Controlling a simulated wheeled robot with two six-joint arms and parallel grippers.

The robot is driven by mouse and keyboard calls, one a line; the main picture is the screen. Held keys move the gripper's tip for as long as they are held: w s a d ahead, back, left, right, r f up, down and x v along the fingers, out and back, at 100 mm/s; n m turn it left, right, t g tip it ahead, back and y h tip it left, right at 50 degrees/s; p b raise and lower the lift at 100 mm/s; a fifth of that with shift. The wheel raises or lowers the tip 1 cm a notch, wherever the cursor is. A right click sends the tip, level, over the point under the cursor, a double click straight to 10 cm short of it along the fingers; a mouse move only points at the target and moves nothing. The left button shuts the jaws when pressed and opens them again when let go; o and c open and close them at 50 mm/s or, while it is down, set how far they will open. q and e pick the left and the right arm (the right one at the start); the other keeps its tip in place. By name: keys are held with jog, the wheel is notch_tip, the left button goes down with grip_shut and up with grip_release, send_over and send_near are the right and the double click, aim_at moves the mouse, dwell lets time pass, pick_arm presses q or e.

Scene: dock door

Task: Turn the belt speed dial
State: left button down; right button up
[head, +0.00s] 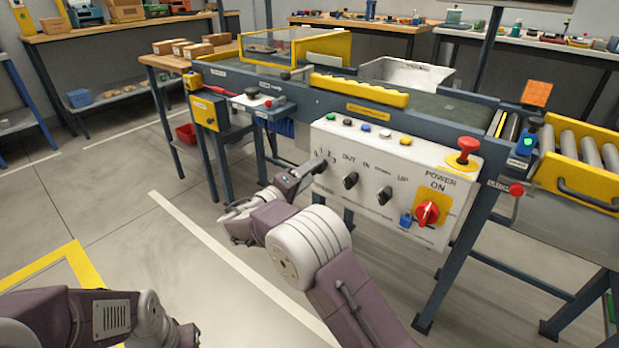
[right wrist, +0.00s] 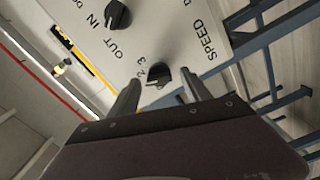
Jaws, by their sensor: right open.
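The belt speed dial (right wrist: 159,74) is a small black knob on a white panel, with numbers beside it and the word SPEED to its right in the right wrist view. My right gripper (right wrist: 160,93) is open, its fingers on either side of the dial in that view; I cannot tell whether they touch it.
Two other black knobs, an OUT/IN knob (head: 350,180) and another knob (head: 384,195), sit right of the gripper. A red power switch (head: 427,213) and a red mushroom button (head: 463,150) are farther right. Open floor lies left of the bench.

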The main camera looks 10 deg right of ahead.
jog(key=shift+c, duration=0.3)
grip_shut()
jog(key=shift+n+p, duration=7.75)
jog(key=shift+n, duration=0.15)
jog(key=shift+f, duration=0.1)
jog(key=shift+o, duration=0.3)
grip_release()
